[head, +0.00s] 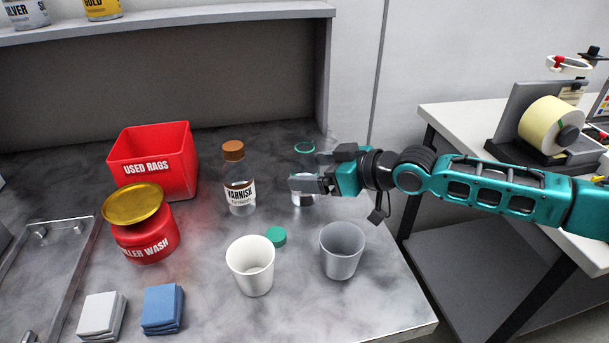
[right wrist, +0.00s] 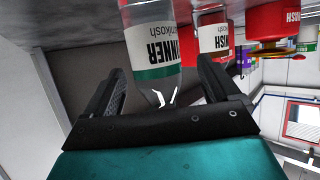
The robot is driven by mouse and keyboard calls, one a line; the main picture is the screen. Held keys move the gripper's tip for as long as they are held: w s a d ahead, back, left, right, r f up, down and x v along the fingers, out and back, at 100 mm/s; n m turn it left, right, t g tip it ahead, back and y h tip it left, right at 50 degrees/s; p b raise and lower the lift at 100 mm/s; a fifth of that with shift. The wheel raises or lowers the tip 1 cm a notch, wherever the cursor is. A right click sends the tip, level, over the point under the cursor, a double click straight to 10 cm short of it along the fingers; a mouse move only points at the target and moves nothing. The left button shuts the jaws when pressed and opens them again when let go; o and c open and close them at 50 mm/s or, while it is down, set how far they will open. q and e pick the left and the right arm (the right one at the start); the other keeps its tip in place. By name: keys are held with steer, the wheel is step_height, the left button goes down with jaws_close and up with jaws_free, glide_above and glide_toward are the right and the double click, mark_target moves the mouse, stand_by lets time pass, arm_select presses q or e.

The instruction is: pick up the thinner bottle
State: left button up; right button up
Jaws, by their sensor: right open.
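The thinner bottle (head: 304,148) stands upright near the back right of the grey bench, clear with a green ring at its open mouth. In the right wrist view, the bottle (right wrist: 150,45) shows its white and green label between the fingers. My right gripper (head: 311,170) comes in from the right, open, with its fingers on either side of the bottle and partly hiding it. I cannot tell whether either finger touches it. A green cap (head: 276,236) lies on the bench in front. My left gripper is not in view.
The varnish bottle (head: 239,180) with a brown cap stands left of the thinner. A white cup (head: 251,268) and a grey cup (head: 342,255) stand in front. The red used rags bin (head: 152,165) and red wash can (head: 148,238) are further left.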

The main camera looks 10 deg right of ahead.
mark_target(298, 174)
steer(key=x, duration=0.3)
steer(key=f+x, duration=0.1)
steer(key=shift+w+d, duration=0.1)
steer(key=shift+d, duration=0.1)
steer(key=shift+w+a+f, duration=0.15)
steer(key=shift+w+a, duration=0.15)
steer(key=shift+c, duration=0.5)
steer(key=c, duration=1)
